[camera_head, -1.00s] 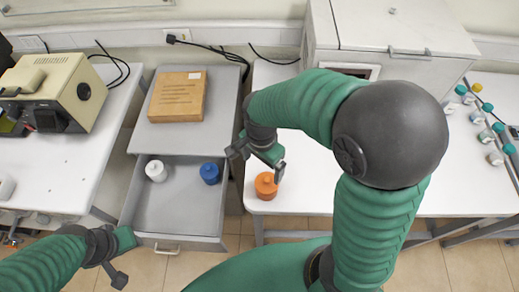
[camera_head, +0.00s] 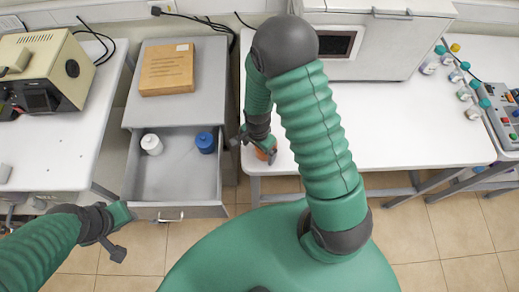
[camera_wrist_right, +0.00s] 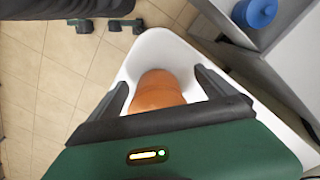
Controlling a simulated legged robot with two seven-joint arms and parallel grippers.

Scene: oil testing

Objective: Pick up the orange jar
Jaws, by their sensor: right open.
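The orange jar (camera_head: 267,151) stands at the left front corner of the white table, mostly hidden behind my right gripper (camera_head: 255,139) in the head view. In the right wrist view the jar (camera_wrist_right: 157,91) sits between the two spread fingers of my right gripper (camera_wrist_right: 163,88), with gaps at both sides. The right gripper is open, and its palm hides the near part of the jar. My left gripper (camera_head: 122,232) is open and empty in front of the drawer, at the lower left.
An open grey drawer (camera_head: 180,185) left of the table holds a white jar (camera_head: 151,144) and a blue jar (camera_head: 205,142). A cardboard box (camera_head: 167,69) lies on the cabinet. A white machine (camera_head: 385,45) stands at the table's back. The table's middle (camera_head: 400,125) is clear.

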